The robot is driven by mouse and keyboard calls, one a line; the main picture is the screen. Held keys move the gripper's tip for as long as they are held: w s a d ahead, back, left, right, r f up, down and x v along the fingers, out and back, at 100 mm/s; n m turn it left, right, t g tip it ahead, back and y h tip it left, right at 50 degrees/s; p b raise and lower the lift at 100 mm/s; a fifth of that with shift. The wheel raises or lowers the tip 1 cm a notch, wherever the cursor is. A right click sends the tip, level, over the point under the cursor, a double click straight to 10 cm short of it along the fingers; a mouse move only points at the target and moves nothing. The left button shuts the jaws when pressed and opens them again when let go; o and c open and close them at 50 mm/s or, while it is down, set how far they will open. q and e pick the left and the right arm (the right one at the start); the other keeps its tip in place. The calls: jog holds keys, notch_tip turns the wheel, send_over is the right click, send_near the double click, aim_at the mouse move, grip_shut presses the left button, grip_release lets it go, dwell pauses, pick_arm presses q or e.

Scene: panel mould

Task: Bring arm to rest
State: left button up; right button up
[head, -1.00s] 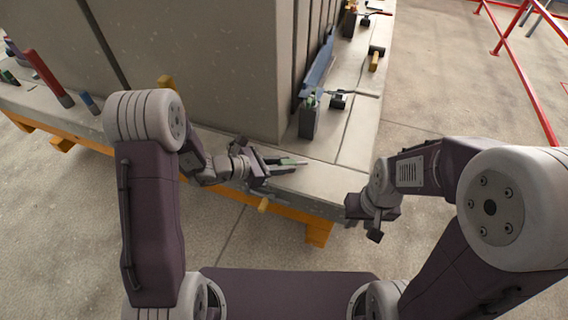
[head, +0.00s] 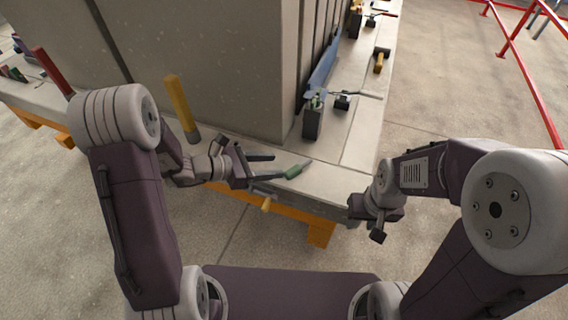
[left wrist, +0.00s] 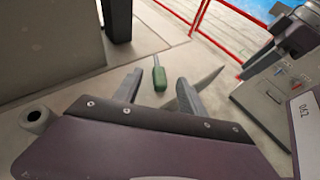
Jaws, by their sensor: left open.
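My left gripper (head: 268,167) is open and empty above the near edge of the concrete bed (head: 355,150). A green-handled tool (head: 296,170) lies on the bed just beyond its fingertips, apart from the far finger; I cannot tell in the head view whether it touches the near one. In the left wrist view, the open left gripper (left wrist: 160,90) has the green-handled tool (left wrist: 160,77) ahead of its fingers, with clear space between. My right gripper (head: 377,228) hangs beside the bed's right corner, over the floor; its jaws are too small to read.
A large grey panel block (head: 210,60) stands on the bed. A dark holder (head: 312,122), a yellow bar (head: 181,105) and a red bar (head: 52,72) stand around it. A yellow-handled tool (head: 380,62) lies farther back. Red railing (head: 525,85) stands right; floor there is clear.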

pick_arm(q)
jog(key=v, duration=0.3)
jog(key=s+d+r+m+g+p, duration=0.1)
jog(key=s+d+r+m+p, duration=0.15)
jog(key=d+r, duration=0.3)
jog(key=s+m+g+y+p, duration=0.25)
jog(key=s+m+g, duration=0.25)
jog(key=s+m, duration=0.3)
jog(key=s+a+f+m+y+p, duration=0.1)
jog(key=s+a+f+m+y, duration=0.1)
jog(key=s+a+m+y, duration=0.35)
jog(key=w+a+f+m+t+y, duration=0.1)
jog(key=w+a+m+y, duration=0.2)
jog(key=a+m, duration=0.4)
jog(key=shift+a+f, duration=0.35)
jog(key=shift+a, duration=0.6)
